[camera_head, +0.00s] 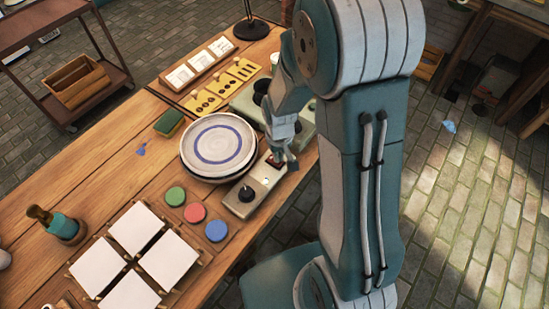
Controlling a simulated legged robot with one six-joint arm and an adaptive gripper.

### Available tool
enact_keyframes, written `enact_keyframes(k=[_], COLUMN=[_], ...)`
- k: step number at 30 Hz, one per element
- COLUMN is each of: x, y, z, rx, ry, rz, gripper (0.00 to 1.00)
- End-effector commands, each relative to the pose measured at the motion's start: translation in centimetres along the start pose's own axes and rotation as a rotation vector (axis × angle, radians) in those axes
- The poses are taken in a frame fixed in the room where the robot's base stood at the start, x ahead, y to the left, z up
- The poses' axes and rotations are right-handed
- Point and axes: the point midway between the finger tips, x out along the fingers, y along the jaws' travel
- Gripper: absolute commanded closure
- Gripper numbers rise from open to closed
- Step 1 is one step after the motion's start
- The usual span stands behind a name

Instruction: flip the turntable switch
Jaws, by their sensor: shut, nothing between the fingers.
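The turntable's control box (241,205) is a pale grey block at the table's right edge, with a black knob at its near end and a small dark switch plate (273,166) at its far end. My gripper (287,163) is shut and empty, with its tips at the far end of the box, beside or over the switch plate. I cannot tell whether they touch the switch. The turntable is mostly hidden under a white plate with a blue ring (219,164), left of the box.
Green, red and blue paint discs (194,212) lie in front of the plate. White tiles (135,228) on racks lie at the near left. A green sponge (169,123) lies behind the plate. Yellow stencil cards (205,101) and a grey-green tray with cups stand farther back.

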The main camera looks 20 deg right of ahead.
Motion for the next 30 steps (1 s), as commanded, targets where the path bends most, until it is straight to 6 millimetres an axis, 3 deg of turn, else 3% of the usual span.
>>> enact_keyframes(k=[30], x=[0.8], y=[0.0], z=[0.0], rx=[0.0], ry=[0.001], rz=[0.0], gripper=[1.0])
